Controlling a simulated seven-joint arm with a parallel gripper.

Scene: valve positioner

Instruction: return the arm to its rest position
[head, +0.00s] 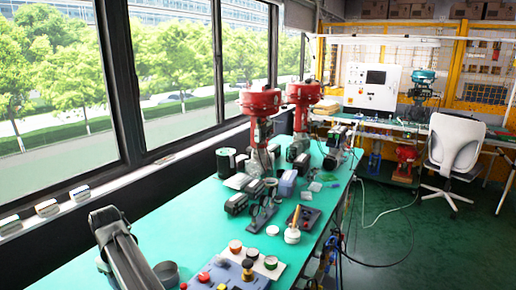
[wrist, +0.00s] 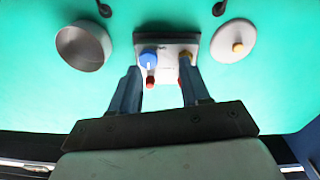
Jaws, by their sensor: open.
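My gripper (wrist: 159,75) shows in the wrist view with its two blue-grey fingers apart and nothing held between them. Beyond the fingertips lies a pale panel (wrist: 172,46) on the green bench. The panel carries a blue knob (wrist: 148,56), a red button (wrist: 150,83) partly beside the left finger, and a gold knob (wrist: 186,56) by the right fingertip. I cannot tell the exact gap between the fingertips and the panel. In the head view my dark arm is at the lower left, and the gripper cannot be made out there.
A grey open cup (wrist: 82,48) stands left of the panel and a white lid with a gold knob (wrist: 234,42) right of it. In the head view, red-topped valve actuators (head: 262,102) and several small parts crowd the green bench (head: 200,212) further back. A white chair (head: 455,145) stands right.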

